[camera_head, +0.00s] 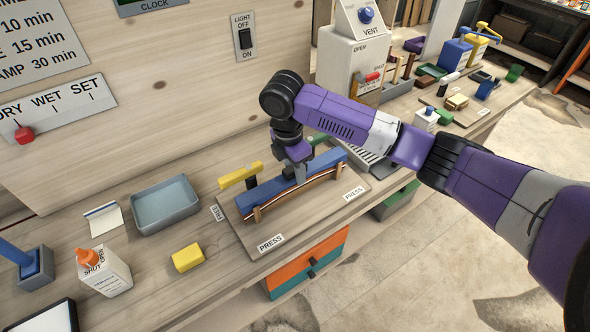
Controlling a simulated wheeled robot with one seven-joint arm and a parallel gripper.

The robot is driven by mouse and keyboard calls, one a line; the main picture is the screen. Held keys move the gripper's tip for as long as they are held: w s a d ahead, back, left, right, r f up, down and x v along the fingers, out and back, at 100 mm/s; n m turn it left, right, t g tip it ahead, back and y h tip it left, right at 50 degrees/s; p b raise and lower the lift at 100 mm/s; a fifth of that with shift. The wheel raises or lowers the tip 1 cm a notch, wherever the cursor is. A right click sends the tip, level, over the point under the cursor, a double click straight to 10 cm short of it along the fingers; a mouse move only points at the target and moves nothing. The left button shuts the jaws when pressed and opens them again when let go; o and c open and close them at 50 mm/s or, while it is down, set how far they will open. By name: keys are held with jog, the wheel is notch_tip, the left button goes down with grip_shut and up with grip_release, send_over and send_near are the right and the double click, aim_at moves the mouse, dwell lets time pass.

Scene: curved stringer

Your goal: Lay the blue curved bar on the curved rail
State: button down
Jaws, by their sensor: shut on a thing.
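The blue curved bar (262,194) runs diagonally above a wooden board, from lower left to upper right. My gripper (301,176) comes down from above and is shut on the bar near its middle. The curved rail (293,190), a thin brown arched strip on short wooden posts, shows just under the bar's front side and follows its length. The bar lies along the rail, very close to it; I cannot tell whether it touches everywhere. The gripper's fingertips are partly hidden by the gripper body.
The wooden board (238,233) carries PRESS labels and a FREE label. A yellow-topped clamp (240,175) stands behind the bar's left half. A grey tray (165,222), a yellow block (187,257) and a white glue bottle (105,274) stand to the left. A white VENT machine (345,60) stands behind.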

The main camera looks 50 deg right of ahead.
jog(key=shift+f, duration=0.15)
jog(key=c, duration=0.9)
grip_release()
jog(key=shift+o, duration=0.7)
jog(key=o, duration=0.5)
jog(key=shift+r+p, duration=3.45)
jog(key=shift+r, duration=0.6)
